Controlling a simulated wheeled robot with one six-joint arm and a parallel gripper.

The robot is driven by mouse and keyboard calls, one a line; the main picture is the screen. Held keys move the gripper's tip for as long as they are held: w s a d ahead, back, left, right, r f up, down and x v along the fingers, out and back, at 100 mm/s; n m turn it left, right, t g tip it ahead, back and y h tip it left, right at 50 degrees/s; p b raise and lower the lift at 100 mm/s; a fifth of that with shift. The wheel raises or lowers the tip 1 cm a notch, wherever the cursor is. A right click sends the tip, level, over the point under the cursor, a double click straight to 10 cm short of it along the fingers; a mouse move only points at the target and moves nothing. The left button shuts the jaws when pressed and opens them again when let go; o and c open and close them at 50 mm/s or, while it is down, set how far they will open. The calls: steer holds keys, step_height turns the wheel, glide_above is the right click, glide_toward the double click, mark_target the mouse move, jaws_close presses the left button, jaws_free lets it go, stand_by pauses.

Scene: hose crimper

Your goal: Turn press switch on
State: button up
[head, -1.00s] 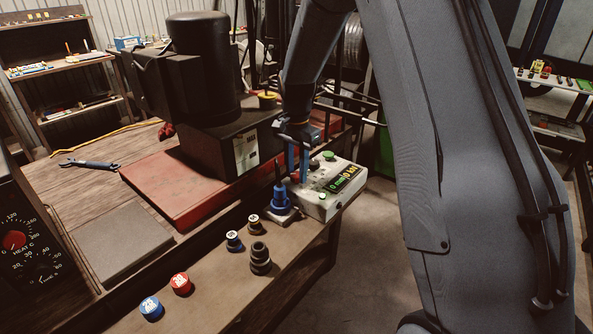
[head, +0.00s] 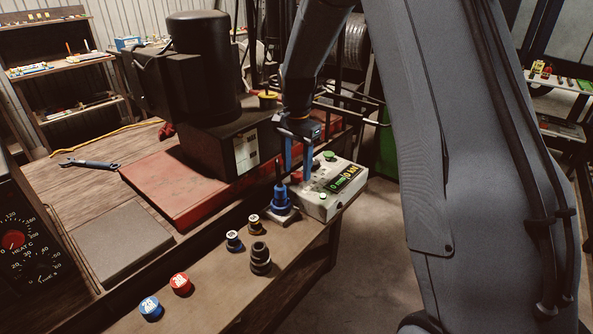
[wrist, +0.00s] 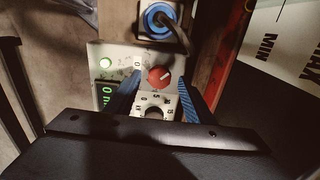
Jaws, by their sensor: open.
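A pale control box (head: 322,204) sits at the right end of the bench, with a lit display (head: 346,180) and a green button (head: 328,156) on top. In the wrist view, the box panel (wrist: 125,53) shows a red rotary knob (wrist: 159,77), a lit green button (wrist: 105,63) and part of the green display (wrist: 107,96). My gripper (head: 297,180) points down over the left part of the box. Its two blue fingers are open and stand on either side of the red knob in the wrist view (wrist: 160,74). I cannot tell whether they touch it.
A blue fitting (head: 281,199) with a dark cable or rod stands left of the box; in the wrist view it lies just above the panel (wrist: 158,20). Several dies (head: 260,259) and caps stand on the bench. A black press (head: 205,90) stands behind on a red base.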

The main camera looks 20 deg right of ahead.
mark_target(297, 173)
step_height(297, 173, up, 7)
steer(key=shift+f+b, duration=0.15)
steer(key=shift+b, duration=0.7)
